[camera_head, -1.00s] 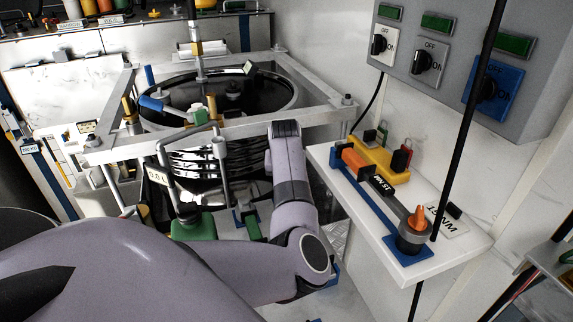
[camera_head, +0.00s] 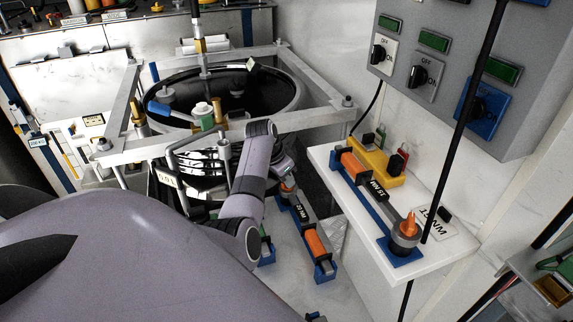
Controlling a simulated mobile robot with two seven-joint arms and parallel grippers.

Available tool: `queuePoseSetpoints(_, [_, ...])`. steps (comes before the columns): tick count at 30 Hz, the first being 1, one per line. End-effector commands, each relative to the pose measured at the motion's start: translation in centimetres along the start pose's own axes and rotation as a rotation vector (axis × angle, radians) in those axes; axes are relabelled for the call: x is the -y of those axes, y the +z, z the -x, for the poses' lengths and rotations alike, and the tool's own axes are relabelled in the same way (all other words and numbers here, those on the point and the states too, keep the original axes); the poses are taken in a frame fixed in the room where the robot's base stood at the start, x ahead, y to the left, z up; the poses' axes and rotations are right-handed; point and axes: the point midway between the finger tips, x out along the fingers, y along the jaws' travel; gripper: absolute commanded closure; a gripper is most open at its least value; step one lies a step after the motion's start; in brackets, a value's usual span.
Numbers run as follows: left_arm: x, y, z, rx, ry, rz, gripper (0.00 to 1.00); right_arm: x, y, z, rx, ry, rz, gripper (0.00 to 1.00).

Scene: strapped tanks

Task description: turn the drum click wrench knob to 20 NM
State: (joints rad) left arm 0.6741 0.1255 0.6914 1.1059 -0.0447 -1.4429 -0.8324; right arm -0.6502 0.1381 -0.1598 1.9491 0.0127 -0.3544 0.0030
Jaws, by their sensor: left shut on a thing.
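A click wrench (camera_head: 303,222) lies in blue holders on the low white surface beside the drum (camera_head: 190,172). It has an orange grip (camera_head: 315,242) and a dark label that seems to read 20 NM. An orange knob (camera_head: 287,187) shows at its far end. My left gripper (camera_head: 284,175) is at that end, shut on the knob; my wrist hides most of the fingers. A second click wrench (camera_head: 377,193), with a label that seems to read 15 NM, lies on the white shelf at right. My right gripper is not in view.
The shelf (camera_head: 440,258) juts out at right, with a yellow block (camera_head: 380,166) on it. A grey switch panel (camera_head: 440,70) hangs above, with a black cable (camera_head: 462,115) in front. A metal frame (camera_head: 250,125) surrounds the drum top.

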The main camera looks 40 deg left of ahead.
Motion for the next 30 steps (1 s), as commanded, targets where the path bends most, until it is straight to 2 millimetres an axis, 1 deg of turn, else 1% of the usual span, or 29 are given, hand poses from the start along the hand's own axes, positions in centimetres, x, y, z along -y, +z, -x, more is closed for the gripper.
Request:
queuePoseSetpoints(3, [0.1, 0.09, -0.03, 0.003, 0.022, -0.056, 1.0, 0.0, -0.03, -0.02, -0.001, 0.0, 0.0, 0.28])
queuePoseSetpoints(9, [0.08, 0.03, -0.04, 0.001, 0.048, -0.115, 1.0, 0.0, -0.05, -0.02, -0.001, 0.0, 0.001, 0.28])
queuePoseSetpoints(26, [0.06, 0.01, -0.04, 0.001, 0.058, -0.138, 1.0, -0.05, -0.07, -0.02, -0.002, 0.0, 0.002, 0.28])
queuePoseSetpoints(27, [0.06, 0.01, -0.04, 0.001, 0.058, -0.138, 0.75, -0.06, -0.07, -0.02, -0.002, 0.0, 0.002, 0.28])
queuePoseSetpoints(28, [0.06, 0.01, -0.04, 0.001, 0.058, -0.138, 0.65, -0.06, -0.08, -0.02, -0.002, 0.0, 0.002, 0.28])
queuePoseSetpoints(29, [0.06, 0.01, -0.04, 0.001, 0.058, -0.138, 0.62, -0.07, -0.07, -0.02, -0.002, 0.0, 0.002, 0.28])
queuePoseSetpoints(30, [0.07, 0.01, -0.04, 0.001, 0.057, -0.137, 0.62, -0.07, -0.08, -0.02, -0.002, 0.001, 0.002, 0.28])
